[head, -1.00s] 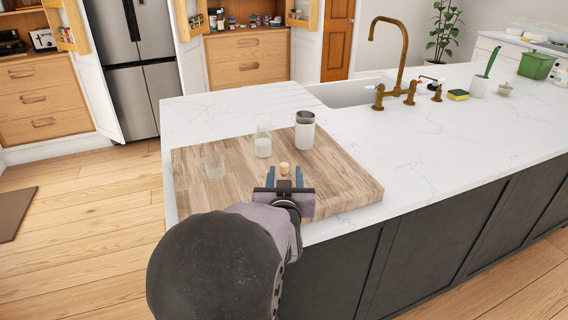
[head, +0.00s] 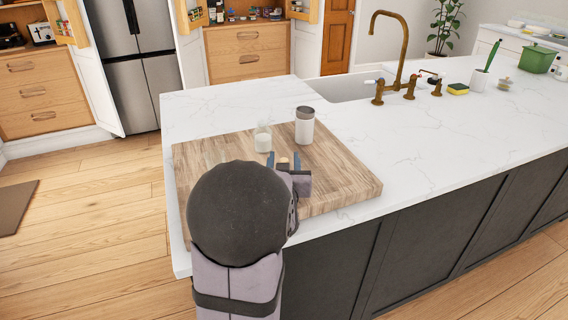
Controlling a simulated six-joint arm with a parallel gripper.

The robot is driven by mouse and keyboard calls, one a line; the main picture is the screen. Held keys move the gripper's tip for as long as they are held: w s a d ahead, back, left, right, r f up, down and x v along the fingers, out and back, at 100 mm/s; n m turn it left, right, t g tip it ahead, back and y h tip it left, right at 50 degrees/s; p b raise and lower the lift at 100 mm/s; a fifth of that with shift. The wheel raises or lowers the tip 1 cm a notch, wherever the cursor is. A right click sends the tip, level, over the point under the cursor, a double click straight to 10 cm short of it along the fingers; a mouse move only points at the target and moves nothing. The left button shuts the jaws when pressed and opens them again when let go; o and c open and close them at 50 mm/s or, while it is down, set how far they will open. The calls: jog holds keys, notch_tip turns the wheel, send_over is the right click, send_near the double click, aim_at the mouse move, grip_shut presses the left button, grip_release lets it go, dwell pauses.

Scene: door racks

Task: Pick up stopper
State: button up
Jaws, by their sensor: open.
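The stopper (head: 284,162) is a small tan cork on the wooden board, partly hidden by my gripper. My gripper (head: 283,159) is open, its two blue fingers showing on the left and right of the stopper in the head view. I cannot tell how far above the board the fingertips are, or whether they touch the stopper. The dark round joint and grey links of my arm cover the near left part of the board.
A glass bottle with white contents (head: 262,142) and a white cup with a dark lid (head: 304,127) stand just behind the fingers. The wooden board (head: 340,187) lies on the white counter (head: 430,130), clear to the right. A sink (head: 340,88) with brass taps lies beyond.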

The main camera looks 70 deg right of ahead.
grip_shut()
jog(key=shift+r, duration=0.15)
